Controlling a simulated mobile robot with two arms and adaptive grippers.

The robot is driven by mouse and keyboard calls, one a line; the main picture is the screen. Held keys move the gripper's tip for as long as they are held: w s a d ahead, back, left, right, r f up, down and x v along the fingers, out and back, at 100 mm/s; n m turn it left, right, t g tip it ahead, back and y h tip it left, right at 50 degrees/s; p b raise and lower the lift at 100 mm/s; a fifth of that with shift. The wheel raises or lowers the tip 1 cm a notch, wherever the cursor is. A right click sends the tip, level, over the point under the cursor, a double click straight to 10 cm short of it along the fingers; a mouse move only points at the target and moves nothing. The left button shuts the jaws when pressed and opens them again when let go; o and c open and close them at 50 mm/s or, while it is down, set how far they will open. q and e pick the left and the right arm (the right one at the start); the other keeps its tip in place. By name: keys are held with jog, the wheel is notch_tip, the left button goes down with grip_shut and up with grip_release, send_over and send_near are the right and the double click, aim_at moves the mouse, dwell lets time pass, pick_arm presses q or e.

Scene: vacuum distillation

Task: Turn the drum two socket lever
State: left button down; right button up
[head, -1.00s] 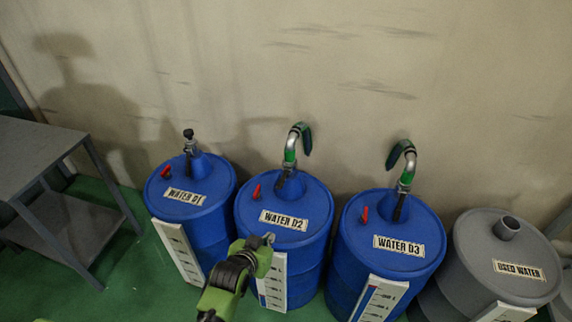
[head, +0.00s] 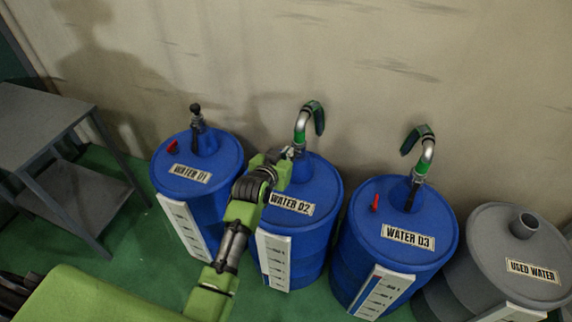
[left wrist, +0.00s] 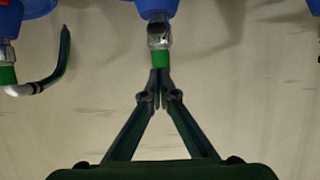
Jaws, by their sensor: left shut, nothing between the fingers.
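Drum two, a blue drum labelled WATER D2 (head: 324,192), stands in the middle of the row. A hooked pipe (head: 301,125) with green and silver parts rises from its socket. My left gripper (head: 290,153) is over the drum's back, by the pipe's lower end, and hides the red lever and much of the socket. In the left wrist view, the shut, empty fingers (left wrist: 160,73) meet in front of the pipe's green band (left wrist: 160,58), below a silver collar (left wrist: 160,35). I cannot tell whether they touch it. My right gripper is not in view.
Drum WATER D1 (head: 187,187) stands left and drum WATER D3 (head: 384,257) right, with its own hooked pipe (head: 424,150) and red lever (head: 375,202). A grey USED WATER drum (head: 487,247) is at far right. A grey table (head: 38,115) stands left. The wall is close behind.

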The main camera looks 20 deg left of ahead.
pick_arm(q)
jog(key=shift+s+f, duration=0.25)
jog(key=shift+f, duration=0.75)
jog(key=shift+s+f, duration=0.25)
jog(key=shift+f, duration=0.7)
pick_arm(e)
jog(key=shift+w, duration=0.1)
pick_arm(q)
jog(key=shift+f, duration=0.15)
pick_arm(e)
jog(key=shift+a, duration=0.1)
